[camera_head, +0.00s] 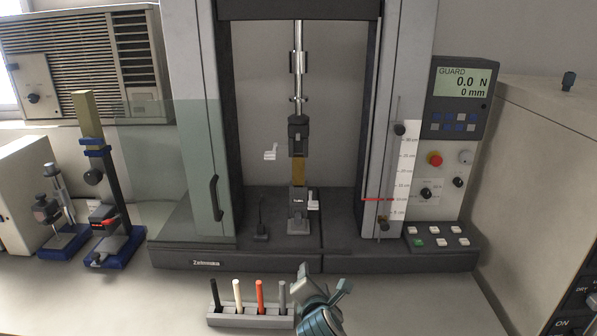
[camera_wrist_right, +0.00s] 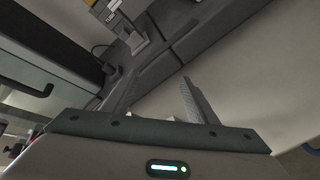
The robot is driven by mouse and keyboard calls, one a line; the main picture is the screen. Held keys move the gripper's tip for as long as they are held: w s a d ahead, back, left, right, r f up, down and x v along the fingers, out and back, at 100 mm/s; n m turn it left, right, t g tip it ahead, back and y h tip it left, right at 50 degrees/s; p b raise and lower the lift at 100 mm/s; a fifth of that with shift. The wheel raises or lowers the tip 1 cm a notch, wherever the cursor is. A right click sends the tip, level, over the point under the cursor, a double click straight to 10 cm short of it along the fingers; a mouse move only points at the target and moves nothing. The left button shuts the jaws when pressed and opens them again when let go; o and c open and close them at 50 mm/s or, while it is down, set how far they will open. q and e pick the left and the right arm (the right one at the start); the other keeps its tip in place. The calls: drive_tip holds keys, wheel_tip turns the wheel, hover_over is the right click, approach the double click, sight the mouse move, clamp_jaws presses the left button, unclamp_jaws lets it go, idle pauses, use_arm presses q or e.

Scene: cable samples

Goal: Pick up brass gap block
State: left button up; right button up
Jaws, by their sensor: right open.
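A brass-coloured block (camera_head: 299,171) stands upright between the upper grip (camera_head: 298,135) and the lower grip (camera_head: 299,205) of the testing machine. Its lower end may show as a yellowish patch at the top edge of the right wrist view (camera_wrist_right: 90,2). My right gripper (camera_head: 323,277) is at the front of the machine, low and to the right of the block, well apart from it. Its two fingers are open with nothing between them, and they also show in the right wrist view (camera_wrist_right: 158,95). My left gripper is not in view.
A rack (camera_head: 250,321) with several coloured sticks stands just left of my right gripper. A clear guard (camera_head: 190,170) stands open at the machine's left. Another brass-coloured piece (camera_head: 84,112) tops a blue stand. A beige cabinet (camera_head: 545,170) borders the right side.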

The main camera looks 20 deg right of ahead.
drive_tip(key=w+r+n+t+h, duration=0.1)
drive_tip(key=w+r+n+t, duration=0.1)
drive_tip(key=w+r+n, duration=0.2)
drive_tip(key=w+r+n+t+h, duration=0.1)
drive_tip(key=w+r+n+t, duration=0.1)
drive_tip(key=w+r+n, duration=0.3)
wheel_tip(320, 180, up, 7)
drive_tip(key=w, duration=0.3)
drive_tip(key=shift+d, duration=0.2)
drive_tip(key=shift+r, duration=0.1)
drive_tip(key=p, duration=0.2)
approach(298, 169)
drive_tip(key=w+d+f, duration=0.2)
drive_tip(key=w, duration=0.1)
drive_tip(key=shift+w+r, duration=0.25)
drive_tip(key=shift+r, duration=0.05)
drive_tip(key=shift+w, duration=0.1)
drive_tip(key=shift+w+d+r+p, duration=0.2)
drive_tip(key=shift+w+r+p, duration=0.2)
drive_tip(key=shift+w+p, duration=0.15)
drive_tip(key=x, duration=0.2)
drive_tip(key=shift+w+r, duration=0.25)
drive_tip(key=shift+w, duration=0.1)
drive_tip(key=shift+w+d, duration=0.25)
drive_tip(key=shift+w, duration=0.35)
